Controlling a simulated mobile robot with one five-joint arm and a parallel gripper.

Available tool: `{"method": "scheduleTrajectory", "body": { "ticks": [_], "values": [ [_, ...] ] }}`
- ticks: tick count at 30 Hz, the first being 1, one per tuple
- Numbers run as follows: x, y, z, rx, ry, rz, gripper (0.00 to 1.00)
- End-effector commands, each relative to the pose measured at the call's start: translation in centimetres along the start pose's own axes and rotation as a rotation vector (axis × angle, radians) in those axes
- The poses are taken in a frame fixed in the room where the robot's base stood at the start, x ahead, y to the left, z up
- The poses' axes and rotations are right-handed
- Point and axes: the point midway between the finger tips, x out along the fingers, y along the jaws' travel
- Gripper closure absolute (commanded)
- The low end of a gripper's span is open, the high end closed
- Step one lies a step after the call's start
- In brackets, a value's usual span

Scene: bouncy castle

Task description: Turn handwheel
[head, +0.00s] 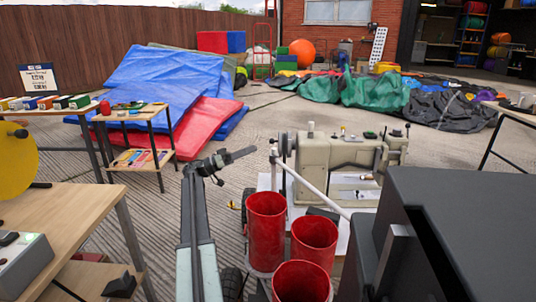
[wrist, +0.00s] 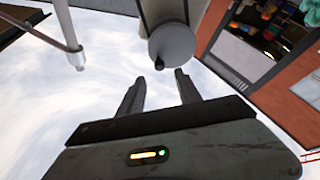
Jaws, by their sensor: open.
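The handwheel (head: 284,145) is a grey disc on the left end of the beige sewing machine (head: 340,152). In the wrist view the handwheel (wrist: 173,44) shows face-on with a small dark knob (wrist: 158,64) near its rim. My gripper (head: 248,152) is left of the handwheel in the head view, reaching toward it. In the wrist view its two dark fingers (wrist: 159,78) are spread with nothing between them. The knob appears just beyond the gap between the fingertips. I cannot tell whether anything touches.
Red buckets (head: 266,230) stand in front of the sewing machine. A pale pole (head: 300,175) slants near the handwheel; a pole (wrist: 68,25) also shows in the wrist view. A wooden table (head: 75,225) is at the left. Folded blue and red mats (head: 165,85) lie behind.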

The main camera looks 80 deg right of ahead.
Motion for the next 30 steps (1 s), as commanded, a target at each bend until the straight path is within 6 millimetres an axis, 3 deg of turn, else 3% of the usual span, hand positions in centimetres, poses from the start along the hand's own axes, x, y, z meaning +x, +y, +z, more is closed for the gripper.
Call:
{"method": "scheduleTrajectory", "body": {
  "ticks": [5,16,24,29,30],
  "values": [
    [1.2,0.2,-0.2,-0.002,-0.002,0.000,0.59],
    [7.4,0.2,-0.2,-0.003,-0.003,-0.001,0.59],
    [7.8,0.1,0.0,-0.003,-0.002,-0.002,0.59],
    [7.8,0.1,0.0,-0.003,-0.003,-0.002,1.00],
    [7.8,0.1,0.0,-0.003,-0.003,-0.002,1.00]
  ]
}}
